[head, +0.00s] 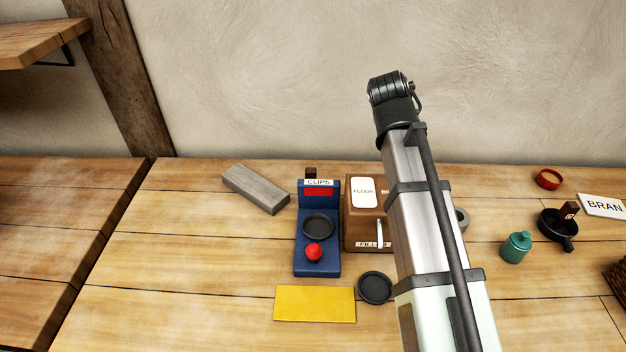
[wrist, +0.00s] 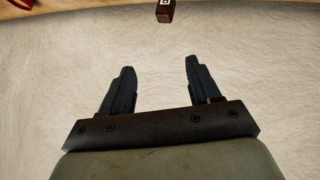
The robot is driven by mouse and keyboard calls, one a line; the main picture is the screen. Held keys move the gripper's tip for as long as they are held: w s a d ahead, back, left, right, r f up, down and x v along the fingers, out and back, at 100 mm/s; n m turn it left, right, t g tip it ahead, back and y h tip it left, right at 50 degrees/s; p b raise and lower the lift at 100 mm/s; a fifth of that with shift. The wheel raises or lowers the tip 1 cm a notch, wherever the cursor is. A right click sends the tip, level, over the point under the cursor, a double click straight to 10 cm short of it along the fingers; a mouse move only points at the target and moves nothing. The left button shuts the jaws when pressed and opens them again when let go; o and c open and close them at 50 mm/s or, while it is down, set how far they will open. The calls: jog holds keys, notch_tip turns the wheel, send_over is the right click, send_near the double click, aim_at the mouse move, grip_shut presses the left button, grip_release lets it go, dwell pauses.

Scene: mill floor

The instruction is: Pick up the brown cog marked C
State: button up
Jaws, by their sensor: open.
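No cog shape shows clearly; two small brown blocks do. One brown block (head: 569,210) with a pale lettered face sits at the black pan (head: 556,230) on the right of the head view; I cannot read its letter for certain. Another brown block (head: 311,173) stands at the top of the blue clips stand (head: 304,262), with no letter showing. In the wrist view a brown lettered block (wrist: 165,12) is at the top edge, beyond my fingertips and apart from them. My gripper (wrist: 156,66) is open and empty, with pale wall behind it.
A teal bottle (head: 515,248), a red bowl (head: 549,179) and a BRAN card (head: 604,206) are near the pan. A brown flour box (head: 354,222), grey block (head: 256,188), yellow sheet (head: 314,303) and black disc (head: 375,288) lie further left.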

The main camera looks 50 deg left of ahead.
aim_at(311, 171)
jog(key=s+a+f+g, duration=0.1)
jog(key=s+a, duration=0.2)
jog(key=s, duration=0.4)
jog(key=s+a+f+g+y, duration=0.1)
jog(key=s+a+f, duration=0.1)
jog(key=s, duration=0.4)
jog(key=s+a+f+g+y, duration=0.1)
jog(key=s+a, duration=0.3)
jog(key=s, duration=0.3)
jog(key=shift+s+a+f+g, duration=0.3)
jog(key=shift+s+f+g, duration=0.05)
jog(key=shift+g, duration=0.05)
jog(key=x, duration=0.7)
jog(key=shift+a+f, duration=0.15)
jog(key=shift+x, duration=3.2)
jog(key=shift+c, duration=0.3)
jog(key=c, duration=1)
jog(key=shift+o, duration=0.2)
